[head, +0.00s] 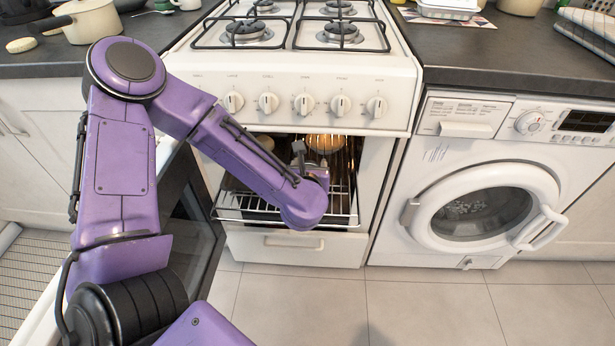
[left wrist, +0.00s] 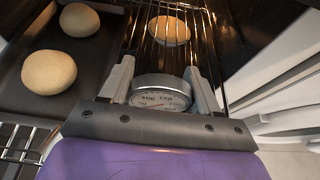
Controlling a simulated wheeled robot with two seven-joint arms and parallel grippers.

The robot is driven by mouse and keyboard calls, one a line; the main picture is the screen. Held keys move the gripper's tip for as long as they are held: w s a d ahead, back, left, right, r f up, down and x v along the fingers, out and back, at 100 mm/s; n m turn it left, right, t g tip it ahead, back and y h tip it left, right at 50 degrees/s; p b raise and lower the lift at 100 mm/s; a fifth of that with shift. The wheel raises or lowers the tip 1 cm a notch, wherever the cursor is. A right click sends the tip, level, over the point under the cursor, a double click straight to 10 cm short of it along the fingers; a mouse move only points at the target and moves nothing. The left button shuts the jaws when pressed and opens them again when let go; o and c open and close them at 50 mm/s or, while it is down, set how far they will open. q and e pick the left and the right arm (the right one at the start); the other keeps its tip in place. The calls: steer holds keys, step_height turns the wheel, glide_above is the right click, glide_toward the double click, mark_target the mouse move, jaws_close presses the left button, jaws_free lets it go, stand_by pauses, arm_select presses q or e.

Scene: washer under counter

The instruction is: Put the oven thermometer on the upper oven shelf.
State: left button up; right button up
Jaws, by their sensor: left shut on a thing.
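The oven thermometer (left wrist: 160,93), a round metal dial with a white face, sits between the two grey fingers of my left gripper (left wrist: 163,88) in the left wrist view. The fingers are shut on it. In the head view my left gripper (head: 300,160) is inside the oven opening, largely hidden by my purple forearm. A wire oven shelf (head: 342,207) shows at the front of the cavity. Wire bars (left wrist: 203,45) also show beyond the thermometer in the wrist view. I cannot tell which shelf level they belong to. My right gripper is not in view.
A dark tray (left wrist: 60,105) with two round buns lies left of the gripper. Another bun (left wrist: 170,30) shows among the wires ahead. The open oven door (head: 192,235) stands at the left. A washer (head: 490,195) is at the right.

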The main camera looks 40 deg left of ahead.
arm_select(q)
steer(key=f, duration=0.2)
steer(key=f+b, duration=0.1)
steer(key=shift+s+a+f, duration=0.1)
steer(key=shift+a+f, duration=0.05)
steer(key=shift+a, duration=0.1)
steer(key=shift+f, duration=0.3)
steer(key=o, duration=1.2)
steer(key=shift+o, duration=0.2)
